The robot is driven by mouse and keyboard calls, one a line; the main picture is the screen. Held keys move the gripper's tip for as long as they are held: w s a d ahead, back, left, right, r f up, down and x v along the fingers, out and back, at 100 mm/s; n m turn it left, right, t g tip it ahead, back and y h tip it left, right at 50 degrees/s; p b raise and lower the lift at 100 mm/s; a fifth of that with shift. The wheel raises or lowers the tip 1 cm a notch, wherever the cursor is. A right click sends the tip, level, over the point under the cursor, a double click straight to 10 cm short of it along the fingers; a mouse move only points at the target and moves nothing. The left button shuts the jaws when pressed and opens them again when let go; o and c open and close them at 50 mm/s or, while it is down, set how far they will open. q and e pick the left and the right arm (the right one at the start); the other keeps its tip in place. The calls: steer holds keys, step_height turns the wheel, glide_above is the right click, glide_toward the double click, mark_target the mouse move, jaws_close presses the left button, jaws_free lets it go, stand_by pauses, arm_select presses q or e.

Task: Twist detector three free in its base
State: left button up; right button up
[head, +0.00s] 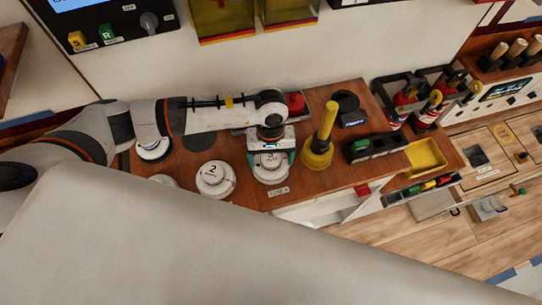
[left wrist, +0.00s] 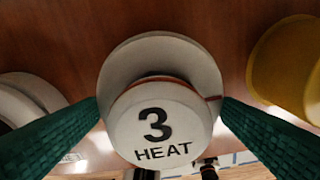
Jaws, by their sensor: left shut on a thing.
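Detector three (left wrist: 160,122) is a round white detector marked "3 HEAT" on a wider white base (left wrist: 203,62), seen close up in the left wrist view. In the head view the detector (head: 269,163) sits on the brown wooden board, under my left gripper (head: 270,158). The green fingers of my left gripper (left wrist: 160,125) are shut on the detector, one on each side. A thin reddish-brown line shows between detector and base. My right gripper is not in view.
A white detector marked 2 (head: 214,177) stands to the left. A yellow plunger-like tool (head: 319,142) stands close on the right. A black holder (head: 376,145) and a yellow tray (head: 426,157) lie further right. A large pale surface covers the lower left.

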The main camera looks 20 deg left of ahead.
arm_select(q)
steer(key=o, duration=0.8)
steer(key=shift+o, duration=0.2)
step_height(320, 180, up, 12)
steer(key=w, duration=0.1)
steer(key=shift+w+a, duration=0.15)
steer(key=shift+a, duration=0.15)
